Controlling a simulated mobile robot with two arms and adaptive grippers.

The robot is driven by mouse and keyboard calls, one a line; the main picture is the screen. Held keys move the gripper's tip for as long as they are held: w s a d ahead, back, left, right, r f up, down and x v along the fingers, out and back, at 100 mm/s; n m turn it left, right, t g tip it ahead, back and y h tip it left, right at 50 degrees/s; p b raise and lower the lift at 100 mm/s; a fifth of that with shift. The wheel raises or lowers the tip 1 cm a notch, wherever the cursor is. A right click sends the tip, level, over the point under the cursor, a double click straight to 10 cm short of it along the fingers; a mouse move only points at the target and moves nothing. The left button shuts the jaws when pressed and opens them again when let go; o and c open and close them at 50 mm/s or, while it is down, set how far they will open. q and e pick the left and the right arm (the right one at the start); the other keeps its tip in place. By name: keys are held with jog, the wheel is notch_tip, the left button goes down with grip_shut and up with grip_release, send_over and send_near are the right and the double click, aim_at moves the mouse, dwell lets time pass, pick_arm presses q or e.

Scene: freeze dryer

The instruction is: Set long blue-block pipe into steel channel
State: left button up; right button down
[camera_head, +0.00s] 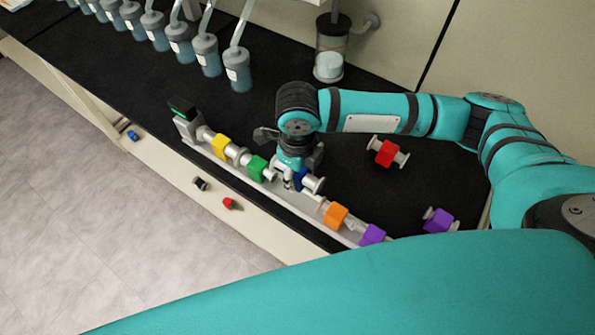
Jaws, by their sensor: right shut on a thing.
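My right gripper (290,177) points down and is shut on the blue-block pipe (303,180). My gripper hides part of the pipe; its grey right end flange shows. The pipe is over or in the gap of the steel channel (297,202), between the green-block pipe (258,168) and the orange-block pipe (335,215). I cannot tell whether it touches the channel bed. The channel runs along the bench's front edge, with a yellow-block pipe (221,146) and a purple-block pipe (372,235) also in line. My left gripper is out of view.
A red-block pipe (388,153) and another purple-block pipe (438,220) lie on the black bench top (110,90). Several bottles (207,54) line the back, beside a clear jar (329,66). A grey device (185,120) stands at the channel's left end. The bench's middle left is clear.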

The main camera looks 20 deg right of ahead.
jog(key=shift+f+b, duration=0.6)
jog(key=shift+f, duration=1.35)
dwell(1.5)
jog(key=shift+f+b, duration=0.55)
jog(key=shift+f, duration=1.65)
dwell(1.3)
jog(key=c, duration=0.7)
grip_release()
